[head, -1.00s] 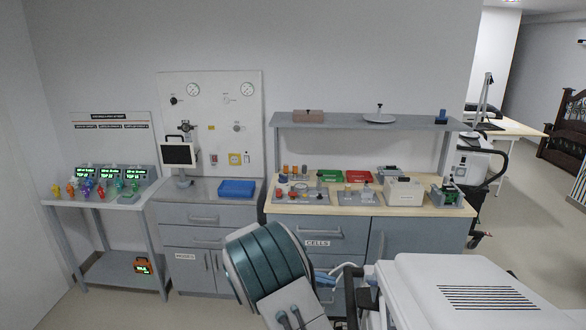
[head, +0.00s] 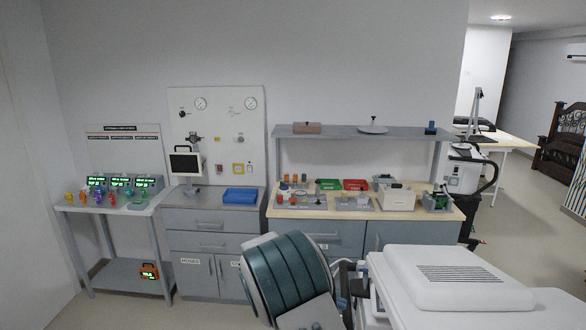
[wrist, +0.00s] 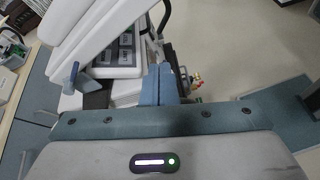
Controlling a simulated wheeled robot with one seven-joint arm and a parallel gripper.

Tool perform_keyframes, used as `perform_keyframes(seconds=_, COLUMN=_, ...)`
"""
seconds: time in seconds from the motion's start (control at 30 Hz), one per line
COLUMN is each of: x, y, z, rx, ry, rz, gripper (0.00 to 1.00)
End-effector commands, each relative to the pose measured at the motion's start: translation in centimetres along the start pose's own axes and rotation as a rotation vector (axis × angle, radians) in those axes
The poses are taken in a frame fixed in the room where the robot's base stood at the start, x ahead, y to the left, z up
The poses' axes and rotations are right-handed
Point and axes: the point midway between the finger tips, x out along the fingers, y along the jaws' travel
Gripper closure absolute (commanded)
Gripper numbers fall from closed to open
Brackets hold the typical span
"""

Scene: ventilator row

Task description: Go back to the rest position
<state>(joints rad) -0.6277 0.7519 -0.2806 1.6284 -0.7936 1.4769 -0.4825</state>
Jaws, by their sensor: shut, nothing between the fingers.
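My gripper (wrist: 163,86) shows in the wrist view as two blue-grey fingers close together, shut and empty. My gripper cannot be made out in the head view.
The bench (head: 300,212) holds racks, trays and a white box (head: 397,198). A grey shelf (head: 345,133) spans above it. A blue tray (head: 240,195) sits on the left cabinet. A side table (head: 105,206) carries several lit displays. Open floor (head: 520,225) shows at the right.

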Motion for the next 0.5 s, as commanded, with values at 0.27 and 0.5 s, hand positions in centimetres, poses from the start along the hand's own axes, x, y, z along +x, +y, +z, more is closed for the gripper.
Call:
perform_keyframes(seconds=0.27, x=1.4, y=-1.6, z=2.9, rx=0.094, ry=0.124, rz=-0.107, gripper=1.0)
perform_keyframes(seconds=0.5, x=2.9, y=-4.7, z=6.7, rx=0.253, ry=0.303, rz=-0.266, gripper=1.0)
